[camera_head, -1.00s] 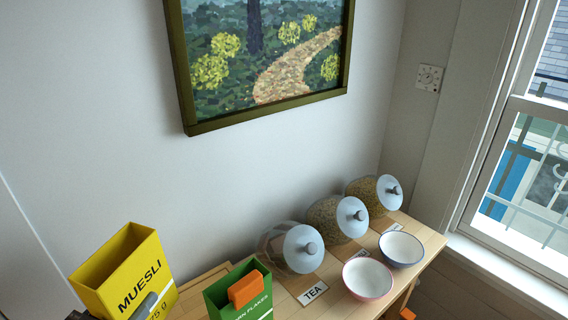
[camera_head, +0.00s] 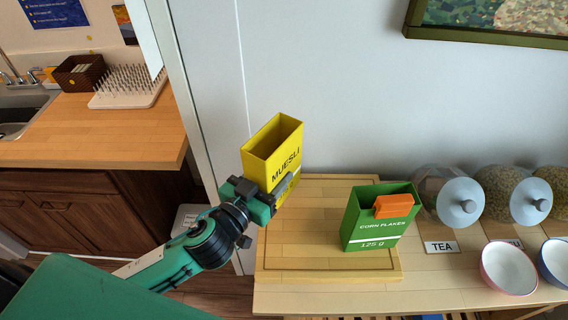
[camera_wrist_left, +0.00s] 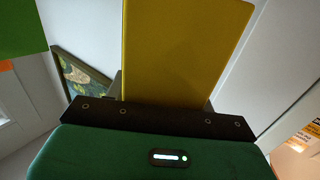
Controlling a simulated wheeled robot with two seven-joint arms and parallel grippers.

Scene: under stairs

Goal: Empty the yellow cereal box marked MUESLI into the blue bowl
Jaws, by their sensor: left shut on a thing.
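The yellow MUESLI box (camera_head: 280,160) is upright with its open top showing, at the left of the wooden counter. My left gripper (camera_head: 277,194) is shut on its lower part and holds it near the left edge of a wooden board (camera_head: 300,240). In the left wrist view the box's yellow face (camera_wrist_left: 185,50) rises above the dark jaw. The blue bowl (camera_head: 556,262) is at the right edge of the head view, partly cut off, well away from the box. Its inside is pale and what shows looks empty. My right gripper is not in view.
A green CORN FLAKES box (camera_head: 365,232) with an orange clip (camera_head: 394,206) stands on the board. A pink bowl (camera_head: 508,268) sits just left of the blue one. Lidded jars (camera_head: 447,198) line the wall, with a TEA label (camera_head: 441,247) in front.

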